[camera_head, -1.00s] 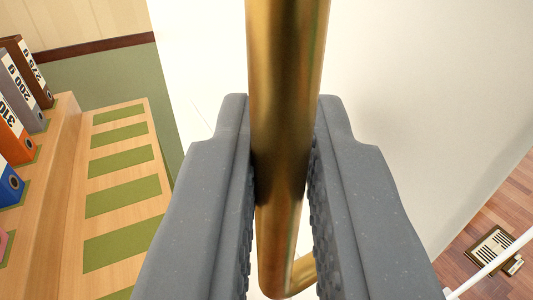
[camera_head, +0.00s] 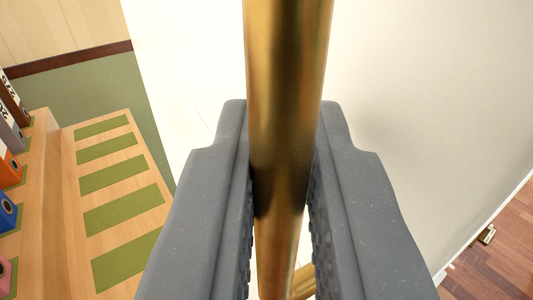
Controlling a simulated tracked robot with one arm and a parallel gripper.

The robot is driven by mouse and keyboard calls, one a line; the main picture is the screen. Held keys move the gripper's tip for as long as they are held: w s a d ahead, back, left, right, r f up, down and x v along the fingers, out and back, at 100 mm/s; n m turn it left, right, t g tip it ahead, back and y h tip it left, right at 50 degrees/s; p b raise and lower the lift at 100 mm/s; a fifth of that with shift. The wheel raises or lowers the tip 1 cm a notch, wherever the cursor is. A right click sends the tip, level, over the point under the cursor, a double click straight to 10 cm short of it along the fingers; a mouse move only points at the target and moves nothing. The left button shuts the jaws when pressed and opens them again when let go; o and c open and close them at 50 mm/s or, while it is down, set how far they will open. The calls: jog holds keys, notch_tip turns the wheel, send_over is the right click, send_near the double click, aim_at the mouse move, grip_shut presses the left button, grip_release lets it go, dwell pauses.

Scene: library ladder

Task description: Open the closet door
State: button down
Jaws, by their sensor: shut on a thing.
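A brass bar handle (camera_head: 287,70) runs down the middle of the view, with its lower bend (camera_head: 303,283) near the bottom edge. My gripper (camera_head: 281,170) is shut on the handle, with one grey finger on each side of it. The cream closet door (camera_head: 420,80) fills the area behind the handle and to the right. A narrow, lighter cream strip (camera_head: 165,70) shows to the left of the handle. How far the door stands open cannot be told.
At left is a wooden unit with green panels (camera_head: 120,170), with several binders (camera_head: 10,168) on it. A green floor area (camera_head: 95,95) lies behind it. At lower right, wood flooring (camera_head: 505,250) and a small brass piece (camera_head: 486,235) show past the door's edge.

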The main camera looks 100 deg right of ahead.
jog(key=shift+d, duration=0.2)
jog(key=c, duration=1.6)
grip_release()
jog(key=shift+o, duration=0.2)
jog(key=shift+a, duration=0.15)
